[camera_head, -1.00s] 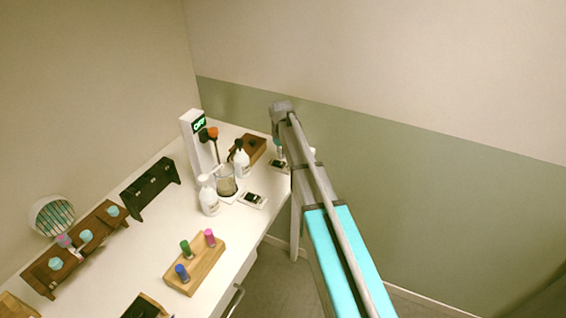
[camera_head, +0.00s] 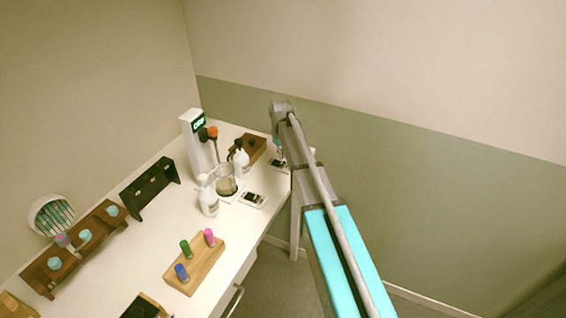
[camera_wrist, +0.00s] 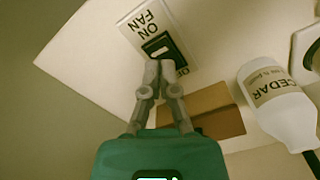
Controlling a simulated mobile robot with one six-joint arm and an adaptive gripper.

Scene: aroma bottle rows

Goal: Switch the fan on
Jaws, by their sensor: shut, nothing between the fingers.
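The fan switch (camera_wrist: 155,38) is a white plate labelled "ON FAN" with a black rocker, at the upper middle of the wrist view. In the head view, a white plate with a dark switch (camera_head: 277,164) lies at the table's far right edge, partly behind my arm. My gripper (camera_wrist: 158,66) is shut and empty. Its fingertips overlap the near edge of the black rocker and hide part of the plate; I cannot tell whether they touch it. In the head view my gripper is mostly hidden behind my arm.
A white CEDAR bottle (camera_wrist: 277,104) stands right of my gripper in the wrist view. A brown wooden block (camera_wrist: 210,112) is close behind the fingers. On the table are a second switch plate (camera_head: 253,199), a beaker (camera_head: 226,186) and a white column (camera_head: 197,145) with a green display.

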